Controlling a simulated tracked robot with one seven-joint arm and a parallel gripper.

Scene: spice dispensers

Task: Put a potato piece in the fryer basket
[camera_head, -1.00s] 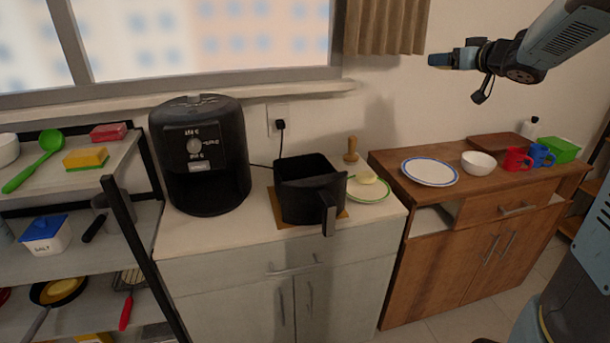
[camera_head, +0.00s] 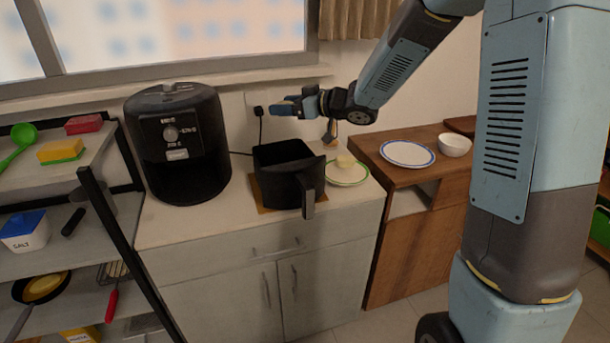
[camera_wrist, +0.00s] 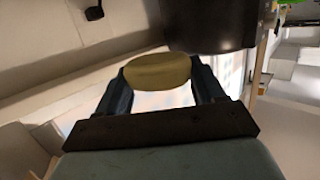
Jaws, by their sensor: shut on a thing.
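My gripper (camera_head: 283,108) is in the air above the black fryer basket (camera_head: 311,193). In the wrist view my gripper (camera_wrist: 165,85) is shut on a yellowish potato piece (camera_wrist: 157,70), held between the two fingertips. In the head view the held piece is too small to make out. The basket sits open at the top on a brown board on the counter; its inner floor is hidden. Another pale yellow potato piece (camera_head: 345,161) lies on a green-rimmed plate (camera_head: 360,178) just right of the basket.
The black air fryer body (camera_head: 178,150) stands left of the basket, below the window. A wooden cabinet to the right bears a blue-rimmed plate (camera_head: 407,153) and a white bowl (camera_head: 454,145). A dark object (camera_wrist: 208,22) is near the held piece in the wrist view.

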